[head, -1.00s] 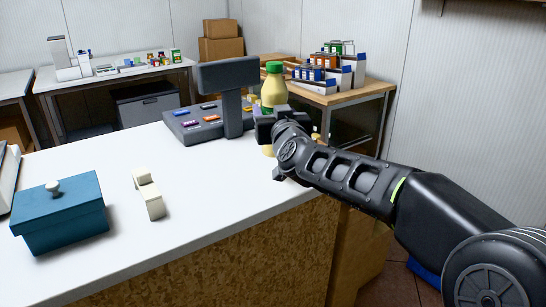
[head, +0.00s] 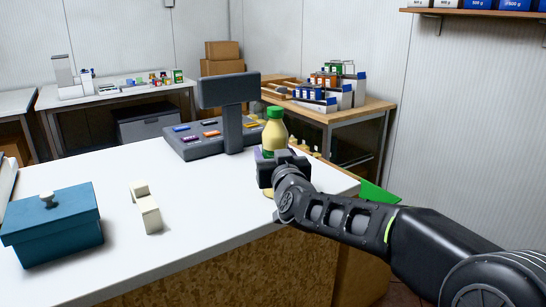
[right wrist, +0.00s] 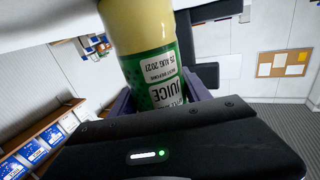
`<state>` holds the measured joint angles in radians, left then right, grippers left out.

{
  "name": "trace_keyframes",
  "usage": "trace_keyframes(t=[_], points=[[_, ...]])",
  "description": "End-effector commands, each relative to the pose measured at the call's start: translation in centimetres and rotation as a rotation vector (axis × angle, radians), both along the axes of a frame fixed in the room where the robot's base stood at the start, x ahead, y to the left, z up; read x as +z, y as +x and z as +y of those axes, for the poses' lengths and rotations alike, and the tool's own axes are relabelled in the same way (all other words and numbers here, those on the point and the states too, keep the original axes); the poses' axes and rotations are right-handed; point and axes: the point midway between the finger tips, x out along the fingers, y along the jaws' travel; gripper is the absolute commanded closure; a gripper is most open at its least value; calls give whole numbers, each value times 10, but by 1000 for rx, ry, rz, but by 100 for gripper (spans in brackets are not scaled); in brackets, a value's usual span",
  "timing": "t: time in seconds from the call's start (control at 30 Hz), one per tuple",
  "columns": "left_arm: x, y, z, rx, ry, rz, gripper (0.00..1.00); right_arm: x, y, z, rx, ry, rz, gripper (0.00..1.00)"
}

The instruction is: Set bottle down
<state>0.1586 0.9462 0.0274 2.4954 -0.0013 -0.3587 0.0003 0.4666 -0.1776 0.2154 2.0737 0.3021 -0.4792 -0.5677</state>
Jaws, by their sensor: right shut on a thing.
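The bottle (head: 275,133) is a yellow juice bottle with a green cap and a green and white label. It is upright over the right end of the white counter (head: 190,220), to the right of the till. My right gripper (head: 272,170) is shut around its label part. A bit of the yellow base shows below the gripper, close to the counter top; I cannot tell if it touches. In the right wrist view the bottle (right wrist: 150,55) stands between the fingers, its yellow lower end near a white surface. My left gripper is not in view.
A grey till (head: 228,95) with coloured keys stands just left of the bottle. A teal lidded box (head: 52,228) and a cream object (head: 146,208) are on the left of the counter. A green thing (head: 380,193) shows beyond the counter's right end.

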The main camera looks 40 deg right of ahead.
Motion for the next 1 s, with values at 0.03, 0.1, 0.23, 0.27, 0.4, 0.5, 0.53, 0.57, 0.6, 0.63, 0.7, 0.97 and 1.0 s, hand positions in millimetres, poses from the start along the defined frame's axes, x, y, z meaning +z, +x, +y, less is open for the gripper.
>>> trace_keyframes(t=[0.03,0.1,0.23,0.27,0.4,0.5,0.53,0.57,0.6,0.63,0.7,0.97,1.0], points=[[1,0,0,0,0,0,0,3,0,0,-1,-2,-5,100],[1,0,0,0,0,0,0,3,0,0,-1,-2,-5,100],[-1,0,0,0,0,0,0,1,0,0,-1,-3,-3,100],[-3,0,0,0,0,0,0,-1,0,0,-1,-3,-3,100],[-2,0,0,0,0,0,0,-2,0,0,0,0,0,36],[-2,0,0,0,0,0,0,-2,0,0,0,0,0,28],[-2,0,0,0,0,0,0,-2,0,0,0,0,0,26],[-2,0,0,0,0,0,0,-2,0,0,0,0,0,23],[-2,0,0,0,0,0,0,-2,0,0,0,0,0,23],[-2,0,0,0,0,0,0,-2,0,0,0,0,0,23],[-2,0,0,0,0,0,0,-2,0,0,0,0,0,23],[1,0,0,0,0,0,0,2,-2,1,0,-1,0,23],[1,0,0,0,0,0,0,2,-6,3,0,-1,0,23]])
